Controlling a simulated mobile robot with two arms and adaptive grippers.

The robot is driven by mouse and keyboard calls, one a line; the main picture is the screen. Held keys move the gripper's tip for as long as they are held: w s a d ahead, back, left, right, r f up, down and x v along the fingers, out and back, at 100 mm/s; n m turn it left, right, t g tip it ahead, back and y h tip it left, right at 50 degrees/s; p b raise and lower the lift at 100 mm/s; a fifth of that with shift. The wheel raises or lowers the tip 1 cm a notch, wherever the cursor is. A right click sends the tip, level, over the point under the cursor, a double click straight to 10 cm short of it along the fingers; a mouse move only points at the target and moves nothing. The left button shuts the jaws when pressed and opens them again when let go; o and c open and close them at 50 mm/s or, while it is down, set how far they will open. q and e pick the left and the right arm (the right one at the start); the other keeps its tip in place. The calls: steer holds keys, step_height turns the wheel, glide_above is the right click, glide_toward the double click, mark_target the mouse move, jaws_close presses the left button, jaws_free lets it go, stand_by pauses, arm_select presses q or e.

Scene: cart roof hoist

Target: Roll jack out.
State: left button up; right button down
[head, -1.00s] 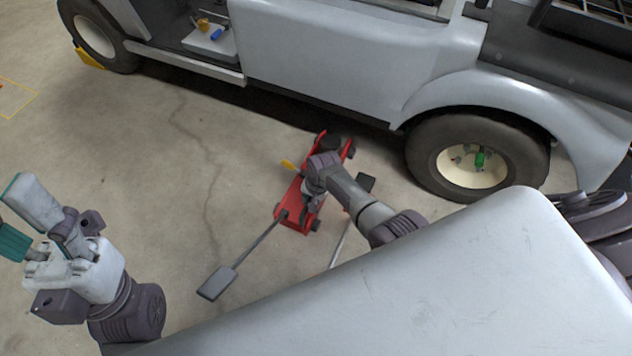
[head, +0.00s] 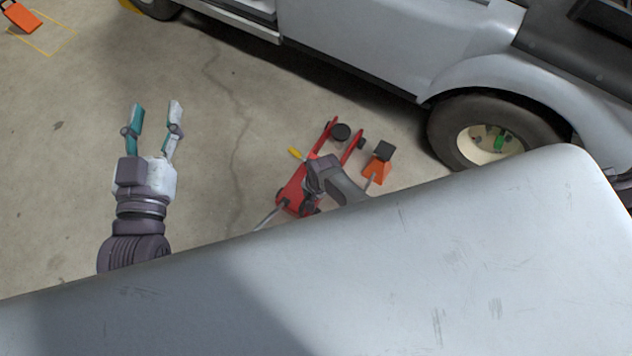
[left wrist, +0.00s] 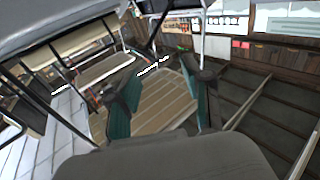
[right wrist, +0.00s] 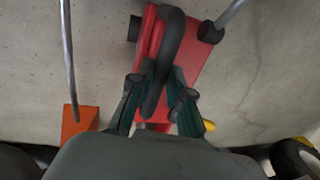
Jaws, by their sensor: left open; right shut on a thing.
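The red floor jack (head: 294,192) stands on the concrete beside the grey cart (head: 390,45). Its round black saddle (head: 341,132) lies clear of the cart's lower edge. My right gripper (right wrist: 161,75) is shut on the jack's dark loop handle (right wrist: 172,40) in the right wrist view. In the head view its fingers are partly hidden by my wrist. A yellow lever (head: 295,153) sticks out from the jack's left side, and a metal rod (head: 267,217) runs from its near end behind my body. My left gripper (head: 152,115) is open and empty above bare floor at left.
An orange stand (head: 376,170) with a black top is close right of the jack; it also shows in the right wrist view (right wrist: 78,124). The cart's front wheel (head: 488,140) is further right. An orange object (head: 20,18) lies by a yellow floor outline. Floor left of the jack is clear.

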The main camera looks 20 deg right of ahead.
steer(key=shift+s+a, duration=0.75)
steer(key=shift+a, duration=0.05)
arm_select(q)
steer(key=f, duration=0.1)
steer(key=f+g, duration=0.1)
steer(key=a+f, duration=0.1)
steer(key=shift+s+g+y, duration=0.3)
steer(key=shift+s+y, duration=0.05)
steer(key=shift+y, duration=0.05)
arm_select(e)
steer(key=shift+s+a, duration=0.15)
steer(key=shift+a, duration=0.05)
steer(key=shift+f, duration=0.1)
steer(key=c, duration=1.1)
jaws_free()
steer(key=shift+d, duration=0.1)
steer(key=shift+r, duration=0.55)
step_height(320, 180, up, 11)
steer(key=s+d, duration=0.1)
steer(key=shift+s+d, duration=0.2)
steer(key=shift+s, duration=0.1)
steer(key=shift+f, duration=0.15)
